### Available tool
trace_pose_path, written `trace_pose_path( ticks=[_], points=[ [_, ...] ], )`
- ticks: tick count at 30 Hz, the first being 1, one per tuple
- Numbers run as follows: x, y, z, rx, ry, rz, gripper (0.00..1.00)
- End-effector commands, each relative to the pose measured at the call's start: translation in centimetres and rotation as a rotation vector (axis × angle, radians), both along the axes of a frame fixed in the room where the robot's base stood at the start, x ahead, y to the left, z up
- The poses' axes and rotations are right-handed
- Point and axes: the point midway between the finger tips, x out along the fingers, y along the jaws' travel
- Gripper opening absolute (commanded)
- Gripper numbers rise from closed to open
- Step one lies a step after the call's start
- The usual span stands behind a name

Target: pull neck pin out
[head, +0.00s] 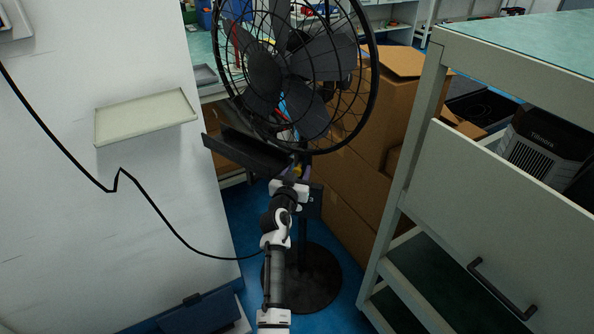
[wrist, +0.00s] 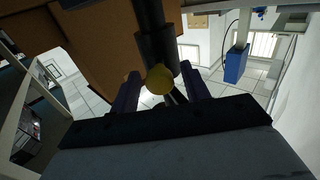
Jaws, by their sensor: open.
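A black pedestal fan (head: 262,72) stands in the middle of the head view, with a wire cage, a dark neck and a round base (head: 318,280). My arm reaches up to just below the fan head, and my gripper (head: 300,172) is close to the neck, small and partly hidden there. In the wrist view the neck pin shows as a round yellow knob (wrist: 159,80) on the dark pole (wrist: 152,45). My gripper (wrist: 161,74) is open, with one finger on each side of the knob. I cannot tell whether either finger touches it.
Cardboard boxes (head: 350,190) stand behind the fan. A grey cabinet with an open drawer (head: 490,215) is close on the right. A white wall panel with a small shelf (head: 145,117) and a hanging black cable (head: 160,213) is on the left. Blue floor shows around the base.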

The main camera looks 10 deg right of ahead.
Motion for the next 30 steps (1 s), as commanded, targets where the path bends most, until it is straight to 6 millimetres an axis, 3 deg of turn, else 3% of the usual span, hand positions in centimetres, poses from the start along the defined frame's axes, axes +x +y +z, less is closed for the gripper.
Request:
trace_pose_path(
  ticks=[7,17,30],
  points=[
    [0.0,0.0,0.0,0.0,0.0,0.0,0.44],
    [0.0,0.0,0.0,0.0,0.0,0.0,0.01],
    [-1.0,0.6,-0.4,0.0,0.0,0.001,0.0]
  ],
)
